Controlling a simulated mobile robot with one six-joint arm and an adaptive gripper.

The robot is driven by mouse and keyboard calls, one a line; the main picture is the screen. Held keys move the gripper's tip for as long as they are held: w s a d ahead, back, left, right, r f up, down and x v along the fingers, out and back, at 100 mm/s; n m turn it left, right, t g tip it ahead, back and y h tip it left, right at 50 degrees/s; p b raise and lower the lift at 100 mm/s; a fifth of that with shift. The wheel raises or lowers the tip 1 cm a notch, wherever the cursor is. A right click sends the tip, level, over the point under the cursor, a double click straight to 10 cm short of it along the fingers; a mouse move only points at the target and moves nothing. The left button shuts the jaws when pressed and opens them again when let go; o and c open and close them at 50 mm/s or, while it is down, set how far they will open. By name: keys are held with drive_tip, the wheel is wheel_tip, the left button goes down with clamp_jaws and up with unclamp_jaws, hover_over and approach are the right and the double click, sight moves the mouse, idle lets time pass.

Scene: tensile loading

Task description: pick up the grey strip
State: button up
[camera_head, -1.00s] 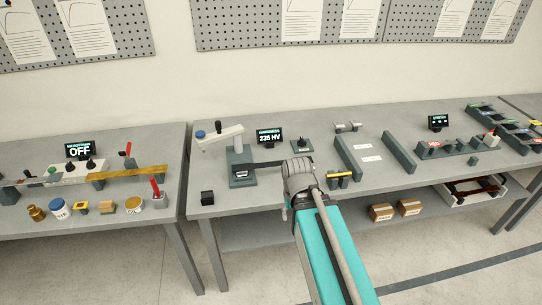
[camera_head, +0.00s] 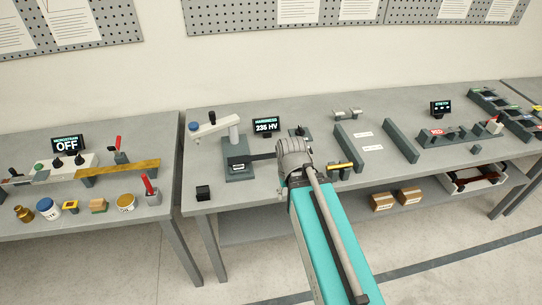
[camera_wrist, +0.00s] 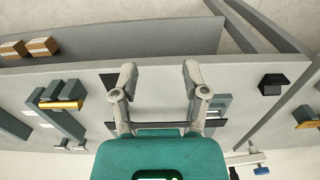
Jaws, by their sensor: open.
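A dark grey strip (camera_head: 264,156) reaches from the hardness tester (camera_head: 238,172) toward my gripper in the head view; its right end is hidden behind my arm. In the wrist view a dark strip (camera_wrist: 160,126) runs crosswise behind my fingers, with one end beside the tester (camera_wrist: 217,106). My gripper (camera_wrist: 159,74) is open, with its two fingers well apart and nothing between the tips. In the head view my gripper (camera_head: 283,190) is mostly hidden by my own wrist. I cannot tell the height of the fingertips above the strip.
A black block (camera_head: 203,192) stands at the table's front left. A holder with a yellow piece (camera_head: 341,166) stands right of my gripper. Two long dark rails (camera_head: 401,141) and a small display (camera_head: 267,125) are farther back. Bare tabletop (camera_head: 225,201) lies in front of the tester.

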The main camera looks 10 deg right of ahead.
drive_tip(key=shift+o, duration=1.1)
drive_tip(key=shift+w, duration=0.3)
drive_tip(key=w+r+n+p, duration=0.1)
drive_tip(key=w+n, duration=0.5)
drive_tip(key=w, duration=0.3)
drive_tip(key=w+r+n+p, duration=0.2)
drive_tip(key=w+n, duration=0.4)
drive_tip(key=w, duration=0.4)
drive_tip(key=w+r+n+p, duration=0.1)
drive_tip(key=w+n, duration=0.5)
drive_tip(key=w, duration=0.3)
drive_tip(key=shift+w+d+r+p, duration=0.2)
drive_tip(key=shift+d+r+p, duration=0.1)
drive_tip(key=shift+d+p, duration=0.05)
drive_tip(key=shift+f, duration=0.15)
drive_tip(key=b, duration=0.9)
hover_over(272, 155)
wheel_tip(272, 155, down, 8)
drive_tip(key=shift+f, duration=0.15)
drive_tip(key=shift+f, duration=0.1)
